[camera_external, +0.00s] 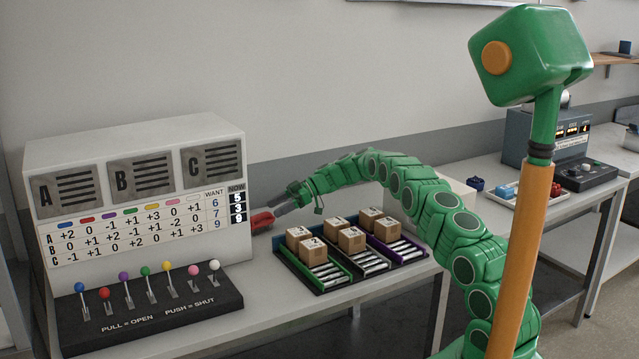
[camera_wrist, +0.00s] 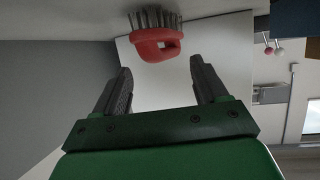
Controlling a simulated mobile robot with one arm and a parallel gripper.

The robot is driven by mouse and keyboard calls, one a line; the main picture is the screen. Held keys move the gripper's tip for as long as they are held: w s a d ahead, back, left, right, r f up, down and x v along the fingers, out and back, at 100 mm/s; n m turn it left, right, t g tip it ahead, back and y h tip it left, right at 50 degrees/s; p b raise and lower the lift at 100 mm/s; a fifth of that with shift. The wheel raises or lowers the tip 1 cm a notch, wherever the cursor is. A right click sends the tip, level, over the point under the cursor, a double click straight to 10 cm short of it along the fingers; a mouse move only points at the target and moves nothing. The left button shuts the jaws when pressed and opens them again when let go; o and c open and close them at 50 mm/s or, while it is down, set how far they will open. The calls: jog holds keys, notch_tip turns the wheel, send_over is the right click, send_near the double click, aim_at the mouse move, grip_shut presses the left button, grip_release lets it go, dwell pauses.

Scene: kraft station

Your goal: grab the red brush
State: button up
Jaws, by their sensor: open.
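The red brush (camera_wrist: 157,46) with dark bristles is in the upper middle of the wrist view, just ahead of the fingertips and between their lines. It also shows in the external view (camera_external: 262,221), beside the right side of the white panel box. My gripper (camera_wrist: 160,75) is open, with its two dark fingers apart and nothing between them. In the external view my gripper (camera_external: 284,207) is just right of the brush, at the end of the green arm.
The white panel box (camera_external: 140,185) with its lever base (camera_external: 150,310) stands left of the brush. A dark tray (camera_external: 345,283) holding several cardboard boxes (camera_external: 351,240) lies to the right, below the arm. A second table with devices (camera_external: 545,140) stands at the back right.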

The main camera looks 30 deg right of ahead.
aim_at(265, 213)
jog(key=shift+x, duration=2.4)
jog(key=shift+r, duration=0.15)
jog(key=shift+c, duration=0.3)
grip_shut()
